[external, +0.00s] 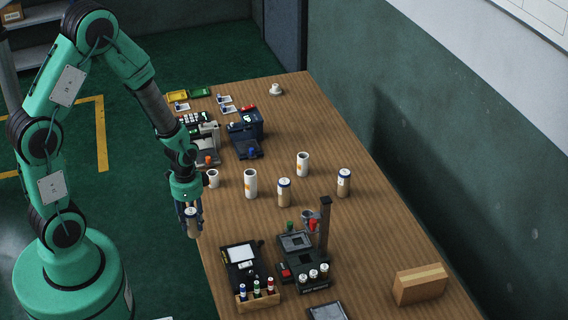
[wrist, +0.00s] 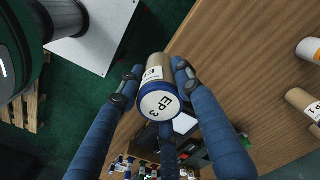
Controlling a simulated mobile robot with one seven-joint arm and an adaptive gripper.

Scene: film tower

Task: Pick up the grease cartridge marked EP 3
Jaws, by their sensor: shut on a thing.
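The grease cartridge marked EP 3 (wrist: 160,102) is tan with a blue-rimmed white end cap, and its lettering faces the wrist camera. My gripper (wrist: 152,88) is shut on it, with blue fingers on both sides of its body. In the external view the held cartridge (external: 193,222) hangs from my gripper (external: 188,207) at the table's left edge. Other tan cartridges stand upright on the table, one near the middle (external: 284,192) and one further right (external: 344,183). Their markings are too small to read in the external view.
Black devices (external: 303,260) and a rack of small bottles (external: 257,293) occupy the near end. A cardboard box (external: 420,284) lies at the near right.

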